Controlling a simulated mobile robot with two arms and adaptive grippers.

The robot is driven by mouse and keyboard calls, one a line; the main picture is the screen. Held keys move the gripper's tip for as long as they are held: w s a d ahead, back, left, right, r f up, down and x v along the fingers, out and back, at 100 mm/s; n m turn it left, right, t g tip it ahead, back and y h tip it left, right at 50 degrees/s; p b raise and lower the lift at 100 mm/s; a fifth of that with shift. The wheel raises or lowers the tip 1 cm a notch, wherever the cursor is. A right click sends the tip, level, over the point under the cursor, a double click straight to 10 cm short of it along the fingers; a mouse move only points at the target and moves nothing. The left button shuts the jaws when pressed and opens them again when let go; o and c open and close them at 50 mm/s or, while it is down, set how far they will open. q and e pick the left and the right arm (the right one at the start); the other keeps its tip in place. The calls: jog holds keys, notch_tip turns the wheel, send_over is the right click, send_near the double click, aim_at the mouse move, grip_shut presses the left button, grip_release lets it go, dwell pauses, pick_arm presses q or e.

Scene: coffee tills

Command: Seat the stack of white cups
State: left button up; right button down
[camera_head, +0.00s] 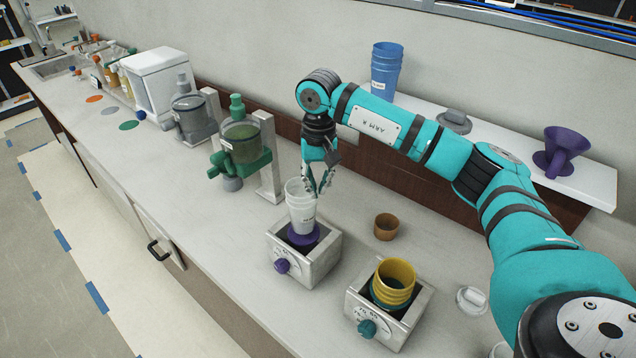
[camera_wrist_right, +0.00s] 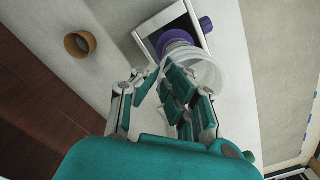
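The stack of white cups (camera_head: 301,207) stands nearly upright above a purple round piece (camera_head: 302,237) in the left white box (camera_head: 318,262), which has a purple knob. Whether its base touches the purple piece is hard to tell. My right gripper (camera_head: 320,188) reaches down at the right side of the stack's rim. In the right wrist view the fingers (camera_wrist_right: 162,72) close together at the edge of the white cups (camera_wrist_right: 212,72), seemingly with the wall between them. The purple piece (camera_wrist_right: 178,42) shows past the cups. My left gripper is not in view.
A second box (camera_head: 415,322) with a teal knob holds yellow cups (camera_head: 394,281). A brown cup (camera_head: 386,227) stands between the boxes and the shelf. Blue cups (camera_head: 386,69) and a purple dripper (camera_head: 563,148) stand on the shelf. A green dispenser (camera_head: 241,142) is left.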

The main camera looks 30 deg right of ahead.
aim_at(318, 216)
jog(key=shift+f+b, duration=4)
jog(key=shift+f, duration=1.3)
jog(key=c, duration=1.1)
grip_release()
jog(key=shift+r, duration=0.1)
jog(key=shift+r+p, duration=2.35)
jog(key=shift+r, duration=1.65)
jog(key=shift+f, duration=0.1)
